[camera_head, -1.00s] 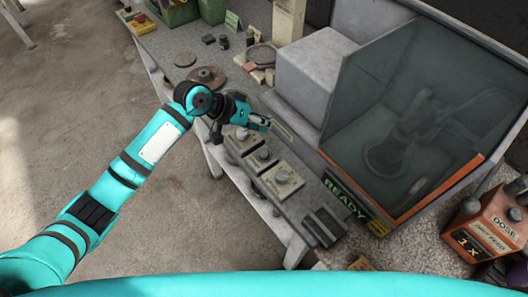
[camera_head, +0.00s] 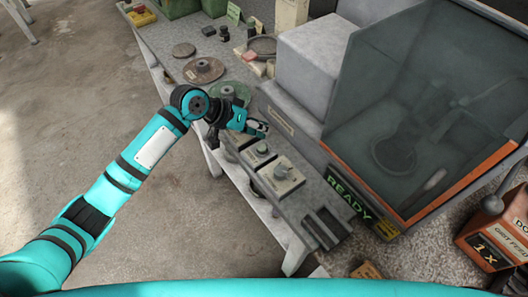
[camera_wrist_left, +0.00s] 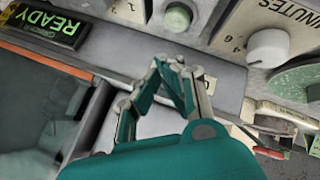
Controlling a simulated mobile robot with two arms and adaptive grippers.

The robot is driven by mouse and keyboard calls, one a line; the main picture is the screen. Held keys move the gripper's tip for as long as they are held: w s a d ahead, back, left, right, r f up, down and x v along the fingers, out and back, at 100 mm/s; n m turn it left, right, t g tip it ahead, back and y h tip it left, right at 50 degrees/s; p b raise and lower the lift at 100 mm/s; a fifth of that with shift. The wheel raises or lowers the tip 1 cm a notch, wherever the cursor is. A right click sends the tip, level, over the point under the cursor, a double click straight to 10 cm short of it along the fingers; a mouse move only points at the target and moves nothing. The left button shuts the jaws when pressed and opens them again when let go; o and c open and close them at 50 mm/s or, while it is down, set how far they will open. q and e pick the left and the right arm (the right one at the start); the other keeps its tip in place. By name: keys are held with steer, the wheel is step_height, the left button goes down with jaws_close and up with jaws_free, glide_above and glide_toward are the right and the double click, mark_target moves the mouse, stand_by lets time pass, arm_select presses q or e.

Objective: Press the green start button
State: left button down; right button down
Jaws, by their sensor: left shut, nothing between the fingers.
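The green start button (camera_wrist_left: 178,17) is a round, dull green cap on the grey control panel, at the top of the left wrist view. In the head view the button (camera_head: 262,148) sits between two knob boxes and looks greyish. My left gripper (camera_wrist_left: 170,66) is shut with nothing between its fingers. In the wrist view its fingertips are apart from the button, just below it in the picture. In the head view the left gripper (camera_head: 263,131) hovers over the panel, just above the button in the picture. My right gripper is in neither view.
A MINUTES dial (camera_wrist_left: 268,46) stands beside the button, and another knob box (camera_head: 281,174) on its other side. A lit READY sign (camera_head: 349,197) and a glass-fronted cabinet (camera_head: 420,110) lie to the right. Green and brown discs (camera_head: 204,70) lie beyond the gripper.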

mark_target(261, 145)
arm_select(q)
steer(key=shift+d+f, duration=0.2)
steer(key=shift+f, duration=0.9)
steer(key=shift+a+f, duration=0.25)
steer(key=shift+a, duration=0.1)
steer(key=shift+d, duration=0.2)
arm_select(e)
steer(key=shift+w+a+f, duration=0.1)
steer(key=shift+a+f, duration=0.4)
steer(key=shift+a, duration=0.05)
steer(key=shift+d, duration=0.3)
arm_select(q)
steer(key=shift+f, duration=0.4)
